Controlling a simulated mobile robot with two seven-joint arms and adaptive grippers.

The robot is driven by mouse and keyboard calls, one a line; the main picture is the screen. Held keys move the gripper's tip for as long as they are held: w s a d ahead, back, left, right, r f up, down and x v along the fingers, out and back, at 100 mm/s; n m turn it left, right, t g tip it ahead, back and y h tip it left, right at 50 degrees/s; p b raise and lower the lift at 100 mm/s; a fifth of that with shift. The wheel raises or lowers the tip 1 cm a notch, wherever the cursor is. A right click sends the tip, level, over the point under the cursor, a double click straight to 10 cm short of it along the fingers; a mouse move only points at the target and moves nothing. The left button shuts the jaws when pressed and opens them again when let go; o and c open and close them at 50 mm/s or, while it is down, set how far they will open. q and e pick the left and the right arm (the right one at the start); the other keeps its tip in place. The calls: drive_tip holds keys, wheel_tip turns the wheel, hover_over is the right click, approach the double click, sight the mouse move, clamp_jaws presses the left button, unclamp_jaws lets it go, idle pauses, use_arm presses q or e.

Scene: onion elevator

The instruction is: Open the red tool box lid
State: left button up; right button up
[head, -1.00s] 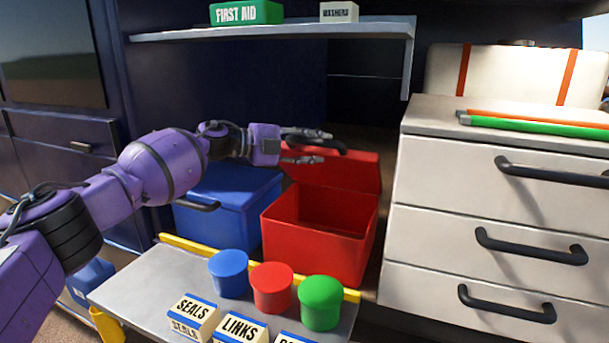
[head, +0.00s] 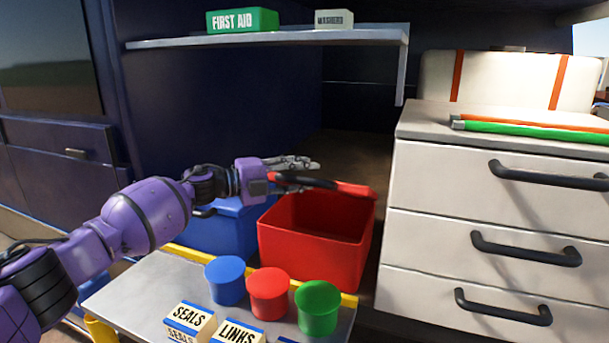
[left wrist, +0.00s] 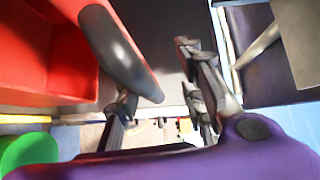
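The red tool box (head: 310,250) stands open in the head view, its inside showing. Its lid (head: 354,188) shows almost edge-on along the back of the box. My left gripper (head: 292,172) is over the back left of the box, at the lid. In the left wrist view its fingers (left wrist: 160,95) are apart, with a clear gap between them. The dark lid handle (left wrist: 120,50) lies at the tip of the left-hand finger, not between the two fingers. The red box (left wrist: 40,55) fills the left of that view. My right gripper is not in view.
A blue box (head: 215,232) stands left of the red one, and a white drawer cabinet (head: 480,210) stands right. Blue, red and green round pots (head: 318,308) and labelled boxes stand on the front shelf (head: 130,300). A shelf (head: 270,38) hangs above.

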use_arm(q)
drive_tip(key=r+p+v, duration=0.1)
drive_tip(key=p+v, duration=0.1)
drive_tip(key=v, duration=0.6)
drive_tip(key=shift+r, duration=0.4)
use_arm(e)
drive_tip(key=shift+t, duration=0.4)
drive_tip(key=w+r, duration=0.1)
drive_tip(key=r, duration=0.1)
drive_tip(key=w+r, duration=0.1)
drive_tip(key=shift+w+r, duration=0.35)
use_arm(q)
drive_tip(key=shift+w, duration=0.1)
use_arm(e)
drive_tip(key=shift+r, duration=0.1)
